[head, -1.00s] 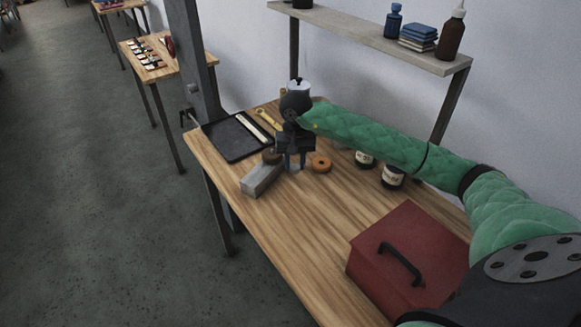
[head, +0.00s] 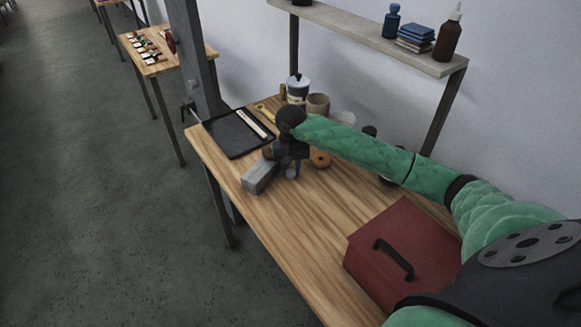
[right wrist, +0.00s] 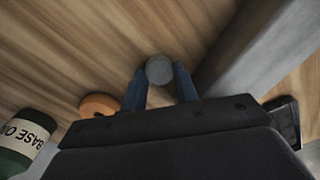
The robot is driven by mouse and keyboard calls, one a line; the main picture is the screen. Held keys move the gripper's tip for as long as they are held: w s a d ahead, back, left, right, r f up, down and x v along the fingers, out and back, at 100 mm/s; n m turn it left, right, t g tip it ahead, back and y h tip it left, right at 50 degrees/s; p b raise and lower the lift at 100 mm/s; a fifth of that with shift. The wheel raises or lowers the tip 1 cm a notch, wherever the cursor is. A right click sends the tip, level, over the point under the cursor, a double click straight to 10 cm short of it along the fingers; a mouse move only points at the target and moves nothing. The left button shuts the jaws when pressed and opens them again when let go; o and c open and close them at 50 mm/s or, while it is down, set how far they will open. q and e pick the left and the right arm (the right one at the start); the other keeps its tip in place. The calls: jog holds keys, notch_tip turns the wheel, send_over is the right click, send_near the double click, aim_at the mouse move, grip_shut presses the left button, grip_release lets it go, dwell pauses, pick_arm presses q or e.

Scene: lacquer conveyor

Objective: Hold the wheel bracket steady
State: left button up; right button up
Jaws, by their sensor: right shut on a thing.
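My right gripper (head: 291,168) points down at the table beside a grey block (head: 259,177). In the right wrist view its two blue fingers (right wrist: 160,84) are shut on a grey round piece (right wrist: 160,69). The same piece shows small at the fingertips in the head view (head: 291,173). Whether this piece is the wheel bracket or part of it, I cannot tell; its lower part is hidden. A brown round thing (head: 268,152) sits at the block's far end, partly behind the gripper. My left gripper is not in view.
An orange ring (head: 320,159) lies just right of the gripper. A black tray (head: 232,138) lies left, jars (head: 298,88) stand behind, and a red box (head: 405,255) with a handle is nearer. A shelf (head: 375,35) hangs above. The table's front-left stretch is clear.

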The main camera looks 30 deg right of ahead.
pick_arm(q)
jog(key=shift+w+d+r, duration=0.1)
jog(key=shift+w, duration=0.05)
pick_arm(e)
jog(key=shift+f, duration=0.1)
jog(key=o, duration=1.1)
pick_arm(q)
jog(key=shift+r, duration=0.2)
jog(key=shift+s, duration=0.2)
